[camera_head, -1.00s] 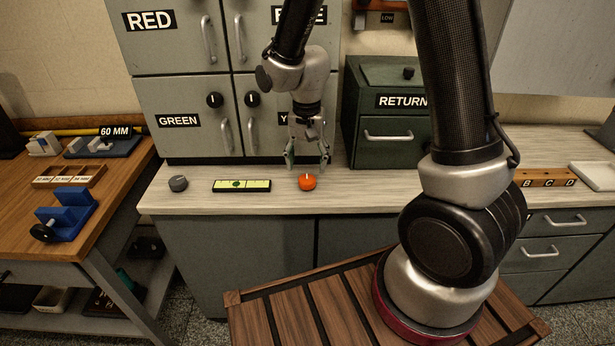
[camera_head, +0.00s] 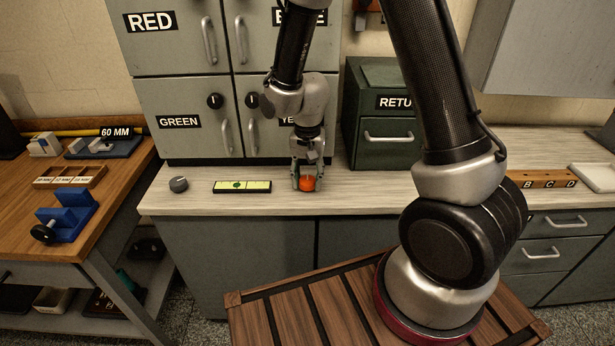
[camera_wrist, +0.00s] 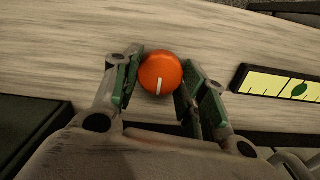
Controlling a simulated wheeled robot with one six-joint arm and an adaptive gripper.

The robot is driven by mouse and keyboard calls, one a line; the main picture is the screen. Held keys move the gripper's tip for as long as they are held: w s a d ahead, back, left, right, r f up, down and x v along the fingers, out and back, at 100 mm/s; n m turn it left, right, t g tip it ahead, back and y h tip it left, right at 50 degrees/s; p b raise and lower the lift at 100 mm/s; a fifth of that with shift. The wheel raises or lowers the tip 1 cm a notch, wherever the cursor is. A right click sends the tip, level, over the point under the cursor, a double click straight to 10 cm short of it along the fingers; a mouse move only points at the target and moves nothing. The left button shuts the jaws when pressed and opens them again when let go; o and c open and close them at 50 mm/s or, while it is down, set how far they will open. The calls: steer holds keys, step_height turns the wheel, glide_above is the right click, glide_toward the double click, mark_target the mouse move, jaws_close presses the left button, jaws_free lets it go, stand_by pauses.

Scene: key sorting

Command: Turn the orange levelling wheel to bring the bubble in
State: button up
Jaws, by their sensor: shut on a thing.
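The orange levelling wheel (camera_head: 308,184) stands on the pale countertop, and it also shows in the wrist view (camera_wrist: 160,75) with a white mark pointing toward my gripper. My gripper (camera_head: 307,181) reaches down to it and is shut on it, with a finger on each side (camera_wrist: 158,90). The level vial (camera_head: 242,186) is a yellow-green strip in a black frame to the left of the wheel. Its dark green bubble (camera_head: 237,185) lies slightly left of the strip's middle. The vial's near part also shows at the right in the wrist view (camera_wrist: 285,87).
A grey knob (camera_head: 178,184) sits left of the vial on the countertop (camera_head: 360,190). Grey cabinets (camera_head: 180,90) stand behind, and a dark green return box (camera_head: 385,120) stands behind right. The counter just right of the wheel is clear.

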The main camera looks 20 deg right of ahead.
steer(key=shift+n, duration=0.4)
steer(key=n, duration=0.4)
steer(key=shift+n, duration=0.3)
steer(key=n, duration=0.4)
steer(key=shift+n, duration=0.3)
steer(key=o, duration=1)
steer(key=shift+o, duration=0.2)
steer(key=shift+r, duration=0.1)
